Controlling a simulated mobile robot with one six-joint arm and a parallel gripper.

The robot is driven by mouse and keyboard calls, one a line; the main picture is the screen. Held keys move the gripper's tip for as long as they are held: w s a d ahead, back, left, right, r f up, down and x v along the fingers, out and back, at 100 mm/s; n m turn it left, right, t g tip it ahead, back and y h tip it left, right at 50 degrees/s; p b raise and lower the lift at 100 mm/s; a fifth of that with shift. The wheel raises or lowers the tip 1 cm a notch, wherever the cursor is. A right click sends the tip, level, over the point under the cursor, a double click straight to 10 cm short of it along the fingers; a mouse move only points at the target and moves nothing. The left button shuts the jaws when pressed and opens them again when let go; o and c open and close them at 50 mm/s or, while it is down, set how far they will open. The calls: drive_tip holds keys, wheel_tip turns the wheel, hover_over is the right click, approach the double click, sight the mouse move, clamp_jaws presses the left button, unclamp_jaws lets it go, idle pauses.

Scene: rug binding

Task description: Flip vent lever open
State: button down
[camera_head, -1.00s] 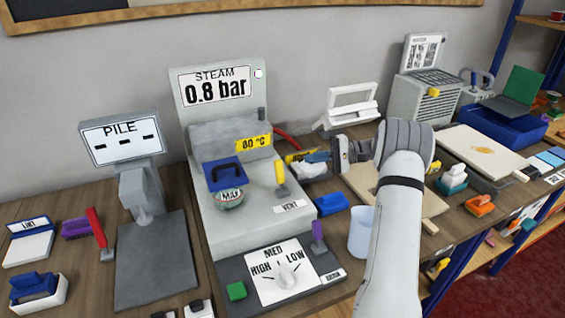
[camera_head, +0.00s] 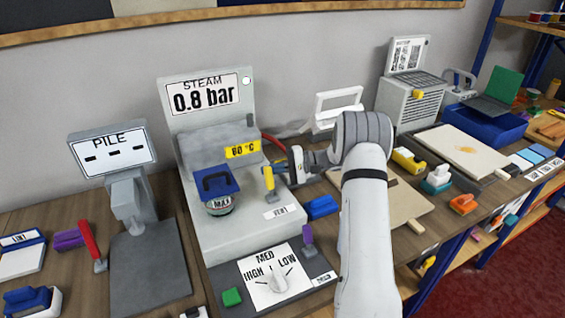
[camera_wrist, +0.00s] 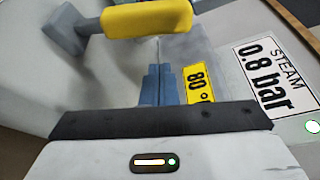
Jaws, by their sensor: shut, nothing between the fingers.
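The vent lever has a yellow grip (camera_head: 268,178) on a small grey pivot. It stands upright on the steam unit (camera_head: 240,238), by the VENT label (camera_head: 279,211). My gripper (camera_head: 279,168) is beside the lever, on its right side, with its fingers pointing left. In the wrist view the yellow lever (camera_wrist: 150,20) crosses just beyond the closed blue fingertips (camera_wrist: 158,82). The fingers hold nothing. I cannot tell whether they touch the lever.
A blue-lidded jar marked MAX (camera_head: 217,200) stands left of the lever. The steam display (camera_head: 206,94) reads 0.8 bar, and a yellow tag (camera_head: 243,149) reads 80 °C. A blue block (camera_head: 322,207) lies right.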

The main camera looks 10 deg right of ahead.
sight(269, 178)
drive_tip(key=shift+s+d+r, duration=0.25)
drive_tip(key=shift+s+r, duration=0.1)
drive_tip(key=shift+s, duration=0.25)
drive_tip(key=shift+s+d+r, duration=0.2)
drive_tip(key=shift+s+r, duration=0.15)
drive_tip(key=shift+s, duration=0.25)
drive_tip(key=shift+s+p, duration=0.25)
drive_tip(key=shift+p, duration=0.1)
drive_tip(key=shift+s+f+b, duration=0.1)
drive_tip(key=shift+b, duration=0.35)
